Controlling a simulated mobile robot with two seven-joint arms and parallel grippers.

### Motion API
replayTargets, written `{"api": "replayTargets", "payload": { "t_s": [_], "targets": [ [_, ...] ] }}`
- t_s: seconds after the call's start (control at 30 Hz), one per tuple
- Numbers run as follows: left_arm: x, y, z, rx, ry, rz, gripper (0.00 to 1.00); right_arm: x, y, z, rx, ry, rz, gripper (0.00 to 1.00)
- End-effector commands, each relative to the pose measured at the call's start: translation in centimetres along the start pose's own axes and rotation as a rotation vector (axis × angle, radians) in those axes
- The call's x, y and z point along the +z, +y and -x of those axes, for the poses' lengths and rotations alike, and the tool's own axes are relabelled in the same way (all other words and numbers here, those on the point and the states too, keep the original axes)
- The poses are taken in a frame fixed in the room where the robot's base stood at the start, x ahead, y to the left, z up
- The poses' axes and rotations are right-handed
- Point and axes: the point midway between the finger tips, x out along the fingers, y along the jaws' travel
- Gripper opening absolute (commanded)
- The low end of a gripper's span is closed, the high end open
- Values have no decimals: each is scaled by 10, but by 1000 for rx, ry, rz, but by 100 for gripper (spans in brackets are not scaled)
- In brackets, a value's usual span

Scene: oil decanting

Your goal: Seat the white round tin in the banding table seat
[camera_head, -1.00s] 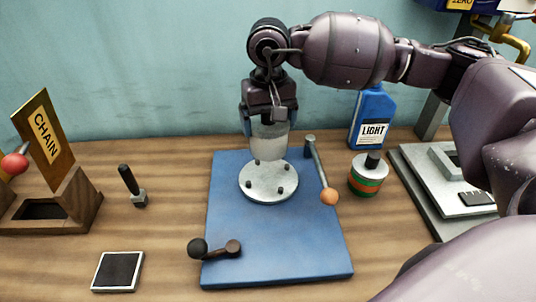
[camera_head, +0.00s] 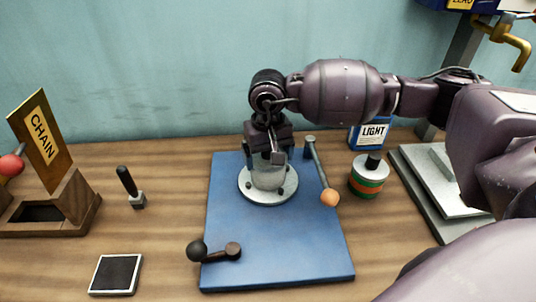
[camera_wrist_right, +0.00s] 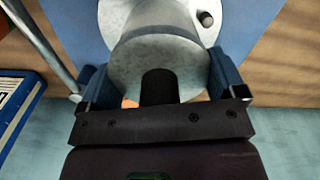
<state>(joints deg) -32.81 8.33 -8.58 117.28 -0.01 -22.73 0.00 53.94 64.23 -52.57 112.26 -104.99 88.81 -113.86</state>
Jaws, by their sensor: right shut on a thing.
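The white round tin (camera_head: 268,177) is upright at the round grey seat (camera_head: 256,197) of the blue banding table (camera_head: 280,245), among the seat's short pegs. My right gripper (camera_head: 268,160) is shut on the tin from above. In the right wrist view the tin (camera_wrist_right: 150,55) sits between the two blue fingers (camera_wrist_right: 158,85), with the grey seat (camera_wrist_right: 205,8) behind it. Whether the tin's base touches the seat is hard to tell. My left gripper is not in view.
A lever with an orange knob (camera_head: 329,198) stands close right of the seat. A dark-knobbed crank (camera_head: 215,250) is at the table's front left. A banded stamp (camera_head: 369,176) and blue LIGHT bottle (camera_head: 370,134) are to the right. The CHAIN holder (camera_head: 50,190) is far left.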

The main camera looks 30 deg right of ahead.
Motion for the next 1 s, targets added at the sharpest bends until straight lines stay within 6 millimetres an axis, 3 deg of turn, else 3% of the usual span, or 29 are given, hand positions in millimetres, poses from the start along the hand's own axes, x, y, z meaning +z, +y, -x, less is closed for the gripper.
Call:
{"api": "replayTargets", "payload": {
  "t_s": [0.2, 0.23, 0.3, 0.67, 1.0],
  "targets": [
    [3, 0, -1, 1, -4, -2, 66, 0, 0, -3, 0, 1, 0, 50],
    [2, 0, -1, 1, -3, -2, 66, 0, 0, -4, 0, 0, 0, 91],
    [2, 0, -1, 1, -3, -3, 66, 0, 0, -2, 0, 1, 0, 100],
    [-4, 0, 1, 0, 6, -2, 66, -1, 0, 6, 0, 3, 0, 100],
    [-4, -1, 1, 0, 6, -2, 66, -1, 0, 67, 0, 6, -1, 100]
  ]
}}
